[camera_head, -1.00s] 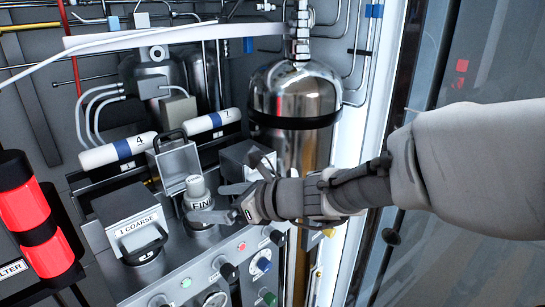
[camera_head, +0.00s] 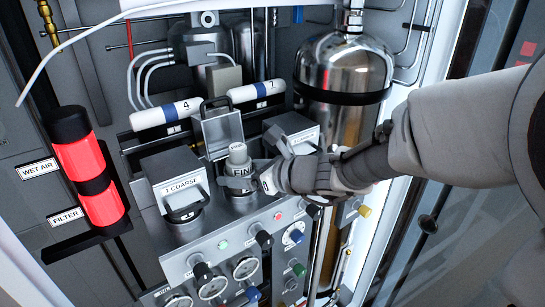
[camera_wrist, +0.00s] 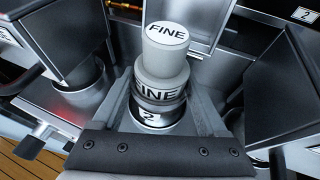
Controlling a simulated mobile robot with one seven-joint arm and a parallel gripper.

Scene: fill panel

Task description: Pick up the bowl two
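The pale grey cylinder marked FINE (camera_head: 239,156) stands upright in a metal seat on the panel. The wrist view shows it close up, with a white FINE top (camera_wrist: 166,36) and a wider FINE band below. A metal collar marked 2 (camera_wrist: 150,117) is under it; this appears to be bowl two. My gripper (camera_head: 252,175) reaches in from the right, its fingers around the lower cylinder. In the wrist view my gripper (camera_wrist: 160,95) has one finger on each side of it. The fingers look apart; contact is unclear, and the far finger is partly hidden in the head view.
A box marked 1 COARSE (camera_head: 181,184) stands close on the left. A raised metal cover (camera_head: 222,134) is behind the cylinder, and another grey box (camera_head: 292,130) is at its right. A steel tank (camera_head: 343,68) stands behind my arm. Knobs and gauges (camera_head: 246,268) line the front.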

